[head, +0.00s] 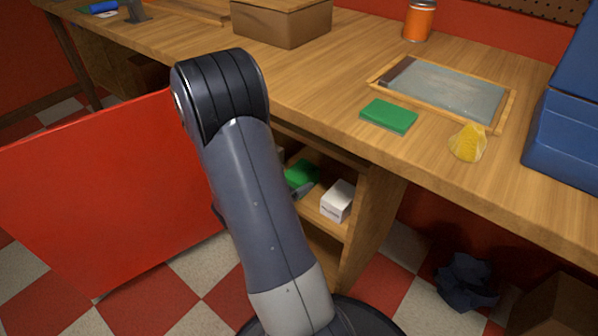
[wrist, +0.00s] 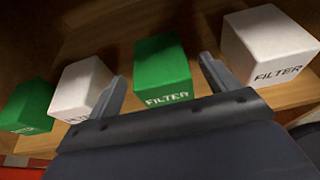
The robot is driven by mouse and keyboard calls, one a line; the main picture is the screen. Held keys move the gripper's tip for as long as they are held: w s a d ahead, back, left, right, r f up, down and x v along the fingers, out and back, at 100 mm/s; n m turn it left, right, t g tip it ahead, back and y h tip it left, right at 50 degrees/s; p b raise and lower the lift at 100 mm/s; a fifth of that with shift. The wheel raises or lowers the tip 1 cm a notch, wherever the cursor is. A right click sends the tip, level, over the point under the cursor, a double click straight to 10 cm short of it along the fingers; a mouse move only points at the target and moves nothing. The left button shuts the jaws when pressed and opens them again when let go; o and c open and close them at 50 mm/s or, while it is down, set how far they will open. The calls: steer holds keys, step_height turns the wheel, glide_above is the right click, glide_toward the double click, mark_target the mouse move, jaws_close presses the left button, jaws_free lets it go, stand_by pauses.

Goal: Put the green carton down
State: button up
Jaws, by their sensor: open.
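A green carton (wrist: 164,72) marked FILTER stands upright on the wooden shelf inside the cabinet under the bench. My gripper (wrist: 162,78) is open, with one finger on each side of this carton and a visible gap to each. In the head view a green carton (head: 301,174) shows in the cabinet beside a small grey part of my gripper. My arm hides most of the gripper there. A second green carton (wrist: 27,106) stands at the far left of the wrist view.
A white carton (wrist: 80,88) stands left of the middle green one, and another white FILTER carton (wrist: 268,48) stands to its right, also seen in the head view (head: 338,201). A red panel (head: 110,190) is left of my arm. The benchtop (head: 330,75) lies above the shelf.

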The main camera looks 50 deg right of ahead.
mark_target(301, 171)
steer(key=p+v, duration=0.1)
steer(key=v, duration=0.6)
steer(key=shift+p, duration=0.4)
steer(key=b+x, duration=0.4)
steer(key=x, duration=0.7)
steer(key=shift+d+f, duration=0.25)
steer(key=shift+d, duration=0.2)
steer(key=shift+a+r+p, duration=0.1)
steer(key=shift+r+p, duration=0.9)
steer(key=shift+r, duration=0.8)
steer(key=shift+f, duration=0.1)
